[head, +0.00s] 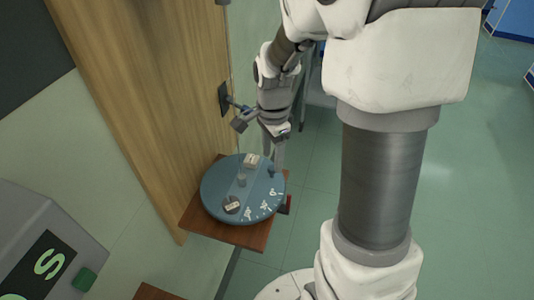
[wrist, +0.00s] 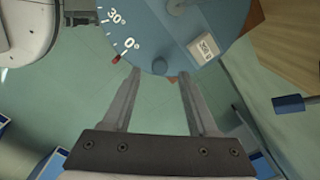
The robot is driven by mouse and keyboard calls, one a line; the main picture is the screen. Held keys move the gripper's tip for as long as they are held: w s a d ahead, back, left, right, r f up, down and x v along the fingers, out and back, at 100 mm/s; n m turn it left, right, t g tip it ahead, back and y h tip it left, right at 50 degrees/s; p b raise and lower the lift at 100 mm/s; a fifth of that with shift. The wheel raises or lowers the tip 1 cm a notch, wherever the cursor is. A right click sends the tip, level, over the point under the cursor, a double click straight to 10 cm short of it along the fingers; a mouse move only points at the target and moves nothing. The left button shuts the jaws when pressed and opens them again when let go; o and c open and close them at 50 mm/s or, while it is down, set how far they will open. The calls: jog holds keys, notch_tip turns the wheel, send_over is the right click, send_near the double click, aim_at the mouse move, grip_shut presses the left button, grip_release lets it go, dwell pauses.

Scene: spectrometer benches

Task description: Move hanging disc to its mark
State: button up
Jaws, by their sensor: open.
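A round blue disc (head: 213,185) with a white angle scale lies on a brown wooden stand (head: 222,234); I cannot see how it is held. In the wrist view, part of the disc (wrist: 160,40) fills the top, with 30° and 0° readable and a small red mark (wrist: 116,59) at its rim by 0°.
A wood panel (head: 150,90) rises behind the stand. A grey instrument (head: 45,235) with a lit display stands at lower left. Green floor at right is open.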

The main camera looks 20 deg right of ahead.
aim_at(272, 167)
jog(key=shift+f, duration=1.65)
grip_shut()
